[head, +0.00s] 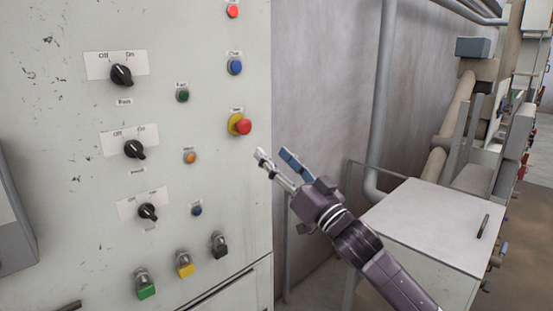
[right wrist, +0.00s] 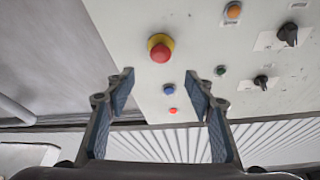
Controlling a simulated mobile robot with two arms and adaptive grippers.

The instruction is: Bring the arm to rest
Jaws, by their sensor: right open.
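My right gripper (head: 274,158) is open and empty in front of the control panel (head: 60,140), near its right edge. It also shows in the right wrist view (right wrist: 160,90), its two blue-padded fingers spread apart. The red emergency button on a yellow base (head: 240,124) is up and to the left of the fingertips in the head view. The same red button (right wrist: 160,50) is beyond the fingers in the right wrist view, apart from them. My left gripper is not in view.
The panel bears black rotary switches (head: 121,75), small coloured buttons (head: 235,66) and green, yellow and black knobs (head: 185,264) along the bottom. A white cabinet (head: 425,225) stands at the right, with pipes (head: 381,100) along the wall behind.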

